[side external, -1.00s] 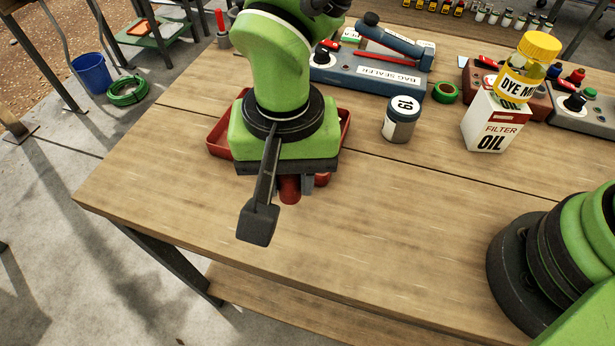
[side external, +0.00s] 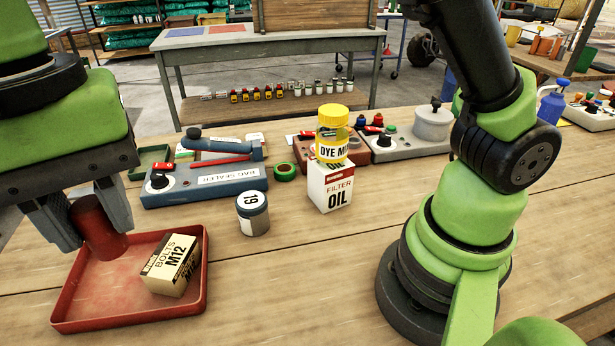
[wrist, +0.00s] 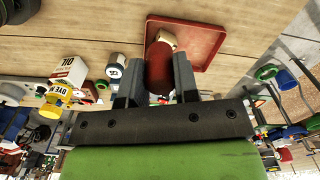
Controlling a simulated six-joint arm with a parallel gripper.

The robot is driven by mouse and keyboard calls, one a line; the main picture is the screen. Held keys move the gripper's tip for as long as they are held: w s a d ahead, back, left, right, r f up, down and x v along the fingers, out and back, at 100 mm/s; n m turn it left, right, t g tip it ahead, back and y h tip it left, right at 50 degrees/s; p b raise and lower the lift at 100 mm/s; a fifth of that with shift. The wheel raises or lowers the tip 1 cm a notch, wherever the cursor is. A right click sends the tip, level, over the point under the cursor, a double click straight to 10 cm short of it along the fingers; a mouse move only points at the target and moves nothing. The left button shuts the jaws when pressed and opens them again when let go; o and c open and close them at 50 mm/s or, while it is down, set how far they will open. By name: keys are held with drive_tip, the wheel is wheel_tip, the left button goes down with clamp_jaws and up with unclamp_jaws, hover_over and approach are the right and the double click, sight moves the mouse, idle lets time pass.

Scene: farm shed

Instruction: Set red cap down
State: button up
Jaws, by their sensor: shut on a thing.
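The red cap (side external: 101,229), a dark red cylinder, is held tilted between the fingers of my gripper (side external: 90,221). In the wrist view the red cap (wrist: 159,68) sits between the two grey fingers of my gripper (wrist: 157,82). In the side view it overlaps the back part of a shallow red tray (side external: 130,318). I cannot tell whether its lower end touches the tray. The tray also shows in the wrist view (wrist: 205,40).
A BOLTS M12 box (side external: 172,264) lies in the tray, right of the cap. A grey jar (side external: 252,215) marked 19 or 61, an OIL box (side external: 331,187) with a yellow-lidded bottle (side external: 333,133) on it, and a blue bag sealer (side external: 205,182) stand behind. The wooden bench centre front is clear.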

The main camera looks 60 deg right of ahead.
drive_tip(key=w+d+m, duration=0.3)
drive_tip(key=d+m, duration=0.2)
drive_tip(key=d, duration=1)
drive_tip(key=w+d+m, duration=0.4)
drive_tip(key=d+m, duration=0.2)
drive_tip(key=d, duration=0.9)
drive_tip(key=s+d+m, duration=1)
drive_tip(key=s+d, duration=0.7)
drive_tip(key=d, duration=0.2)
drive_tip(key=f, duration=2.3)
drive_tip(key=shift+w+d, duration=0.15)
drive_tip(key=shift+w, duration=0.05)
drive_tip(key=shift+f, duration=0.1)
